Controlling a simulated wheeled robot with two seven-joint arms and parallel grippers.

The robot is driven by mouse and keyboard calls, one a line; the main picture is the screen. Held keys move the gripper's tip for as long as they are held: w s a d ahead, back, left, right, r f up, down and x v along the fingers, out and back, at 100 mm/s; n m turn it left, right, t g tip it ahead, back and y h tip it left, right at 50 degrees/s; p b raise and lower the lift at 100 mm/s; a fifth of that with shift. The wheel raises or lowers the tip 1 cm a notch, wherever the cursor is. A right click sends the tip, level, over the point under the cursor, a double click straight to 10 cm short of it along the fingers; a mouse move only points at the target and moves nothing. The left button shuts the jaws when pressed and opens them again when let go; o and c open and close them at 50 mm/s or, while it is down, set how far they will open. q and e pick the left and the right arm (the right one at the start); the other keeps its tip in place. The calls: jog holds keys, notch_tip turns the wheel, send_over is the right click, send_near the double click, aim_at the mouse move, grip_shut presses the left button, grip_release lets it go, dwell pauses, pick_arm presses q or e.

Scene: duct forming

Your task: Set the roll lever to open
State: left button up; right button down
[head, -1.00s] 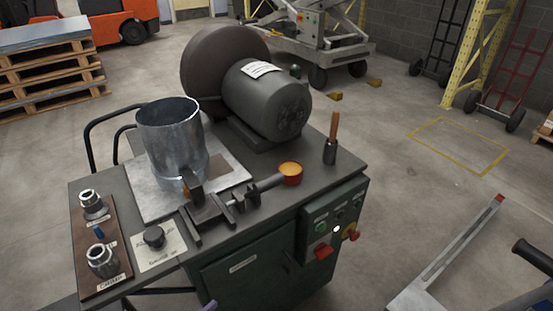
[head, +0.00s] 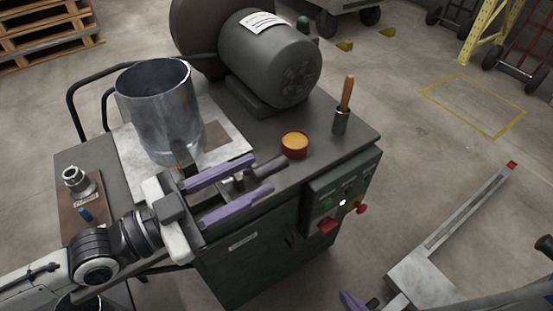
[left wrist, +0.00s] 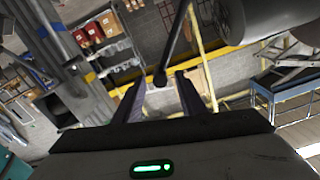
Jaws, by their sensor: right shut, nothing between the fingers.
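The forming machine stands on a green cabinet (head: 250,262). A dark bar (head: 273,163), which looks like the roll lever, shows at its front edge, partly hidden by my left gripper. My left gripper (head: 263,174) is open, its purple fingers pointing right over the front of the machine, one on each side of the bar in the picture. In the left wrist view a dark rod with a rounded end (left wrist: 160,78) shows between the open fingers; contact cannot be told. A metal duct cylinder (head: 160,110) stands upright behind the gripper. My right gripper (head: 350,300) shows only partly at the bottom edge, shut and empty.
An orange cup (head: 295,144) and a wooden-handled tool in a holder (head: 342,115) stand right of the left gripper. A large motor (head: 270,60) is behind. A control panel (head: 342,200) with red knobs is on the front right.

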aim_at(267, 170)
pick_arm(q)
jog(key=shift+p+x, duration=0.4)
jog(key=shift+x, duration=2.65)
grip_shut()
